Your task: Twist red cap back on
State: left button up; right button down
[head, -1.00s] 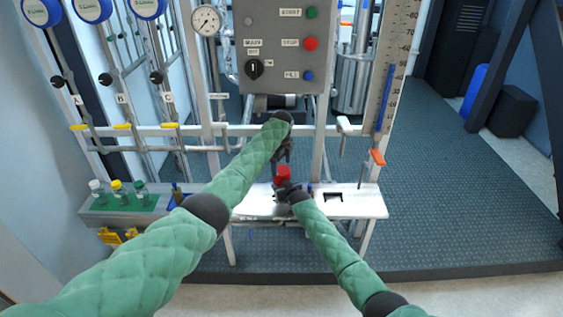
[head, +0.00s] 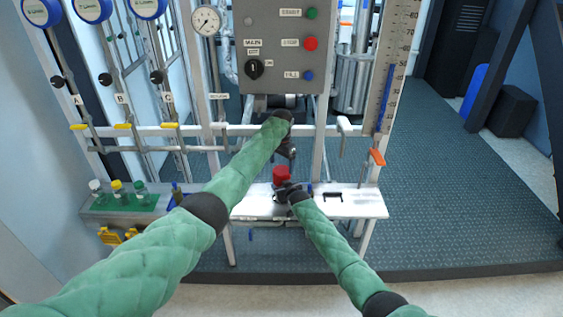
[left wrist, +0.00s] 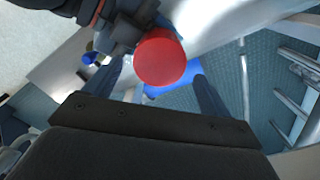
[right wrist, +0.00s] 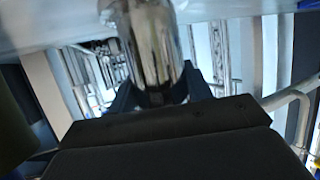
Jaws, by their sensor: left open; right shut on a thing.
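The red cap (head: 282,175) sits at the bench, on top of what my right gripper (head: 288,189) holds. My left gripper (head: 290,152) is open just above the cap and apart from it. In the left wrist view the round red top of the cap (left wrist: 161,57) shows between the two spread fingers. My right gripper is shut on a shiny metal cylinder (right wrist: 152,45), seen between its fingers in the right wrist view. The join between cap and cylinder is hidden, so how tightly the cap sits cannot be told.
The white bench (head: 352,204) has a dark square cutout at right. A green rack (head: 125,203) with several capped bottles stands at left. The grey control panel (head: 270,45) and a horizontal pipe (head: 170,130) are behind my left arm. A ruler board with an orange handle (head: 377,157) stands right.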

aim_at(282, 170)
pick_arm(q)
jog(key=n, duration=0.4)
jog(key=shift+r, duration=0.1)
jog(key=n, duration=0.4)
jog(key=shift+r, duration=0.1)
jog(key=n, duration=0.9)
jog(key=shift+r, duration=0.15)
jog(key=shift+f, duration=4)
